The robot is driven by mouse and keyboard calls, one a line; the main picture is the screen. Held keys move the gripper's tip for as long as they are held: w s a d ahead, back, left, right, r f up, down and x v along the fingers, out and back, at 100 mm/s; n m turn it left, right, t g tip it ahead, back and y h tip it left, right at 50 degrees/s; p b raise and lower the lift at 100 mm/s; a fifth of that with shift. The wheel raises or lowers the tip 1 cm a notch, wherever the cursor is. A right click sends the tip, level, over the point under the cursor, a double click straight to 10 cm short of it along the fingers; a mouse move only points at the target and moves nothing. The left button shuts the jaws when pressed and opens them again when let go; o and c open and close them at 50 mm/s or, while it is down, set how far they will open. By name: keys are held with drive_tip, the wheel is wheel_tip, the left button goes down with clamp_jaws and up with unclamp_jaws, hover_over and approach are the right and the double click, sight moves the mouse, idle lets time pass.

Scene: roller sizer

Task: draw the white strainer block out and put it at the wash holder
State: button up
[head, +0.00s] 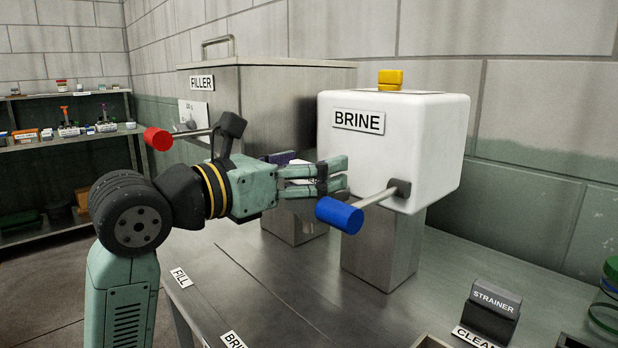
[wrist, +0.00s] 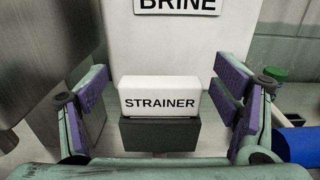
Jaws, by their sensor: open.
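The white strainer block (wrist: 160,97), labelled STRAINER, sits upright on a dark grey base (wrist: 160,133) in front of the white BRINE box (wrist: 165,42). My gripper (wrist: 160,86) is open, its purple-padded fingers spread to the left and right of the block. I see clear gaps on both sides. In the head view, my gripper (head: 343,173) is in front of the left part of the BRINE box (head: 425,130), and its fingers mostly hide the block. I cannot make out a holder labelled wash.
A grey block labelled STRAINER (head: 493,297) stands in a dark holder marked CLEAN (head: 475,338). A blue-ended lever (head: 340,215) juts from the BRINE box close to my fingers. A red-ended lever (head: 158,139) is by the FILLER tank (head: 270,100). The front metal table is mostly clear.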

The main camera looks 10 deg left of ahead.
drive_tip(key=shift+w, duration=0.1)
drive_tip(key=c, duration=1.3)
drive_tip(key=shift+o, duration=0.2)
wheel_tip(320, 180, up, 10)
drive_tip(key=p, duration=0.6)
drive_tip(key=shift+p, duration=0.35)
